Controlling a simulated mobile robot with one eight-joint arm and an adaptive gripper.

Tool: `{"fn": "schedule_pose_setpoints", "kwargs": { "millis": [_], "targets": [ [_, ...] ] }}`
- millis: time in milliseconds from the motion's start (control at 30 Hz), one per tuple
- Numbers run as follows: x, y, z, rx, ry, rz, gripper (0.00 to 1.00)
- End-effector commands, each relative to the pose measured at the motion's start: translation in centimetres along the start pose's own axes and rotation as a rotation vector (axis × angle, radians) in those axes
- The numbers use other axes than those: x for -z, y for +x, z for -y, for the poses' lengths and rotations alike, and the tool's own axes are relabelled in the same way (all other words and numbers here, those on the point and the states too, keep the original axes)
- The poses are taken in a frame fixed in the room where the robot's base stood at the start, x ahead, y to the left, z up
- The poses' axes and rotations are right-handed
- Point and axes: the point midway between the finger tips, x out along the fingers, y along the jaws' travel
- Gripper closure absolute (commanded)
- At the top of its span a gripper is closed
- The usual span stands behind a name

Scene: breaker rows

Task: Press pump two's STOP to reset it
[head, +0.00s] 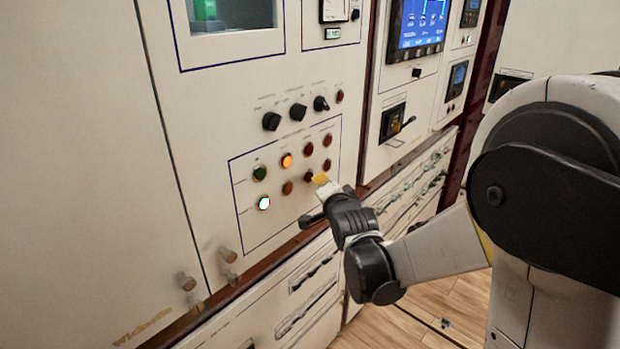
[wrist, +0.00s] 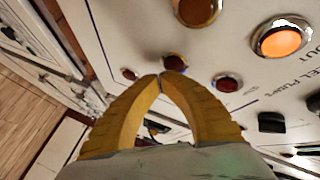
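A button panel (head: 245,228) on the cabinet carries two rows of round buttons. The upper row has a dark green, a lit orange (head: 286,160) and two red buttons. The lower row has a lit green (head: 263,203), a dull orange (head: 287,188) and two red buttons. The row labels are too small to read. My gripper (head: 320,179) is shut and empty, its yellow fingertips in front of the lower-row red buttons. In the wrist view the fingertips (wrist: 162,76) meet just below the lower row's nearer red button (wrist: 175,62); I cannot tell whether they touch it.
Three black rotary knobs (head: 298,112) sit above the buttons. Cabinet handles (head: 188,281) stick out at lower left. A neighbouring panel with a blue screen (head: 421,24) and a black switch (head: 393,122) stands to the right. Wooden floor (head: 420,320) lies below.

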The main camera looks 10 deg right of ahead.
Motion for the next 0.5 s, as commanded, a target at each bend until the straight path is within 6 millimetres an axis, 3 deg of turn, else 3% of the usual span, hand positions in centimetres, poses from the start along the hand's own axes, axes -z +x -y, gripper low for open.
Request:
{"fn": "schedule_pose_setpoints", "kwargs": {
  "millis": [500],
  "targets": [
    [0.34,-0.63,-0.35,0.000,0.002,0.000,1.00]
  ]
}}
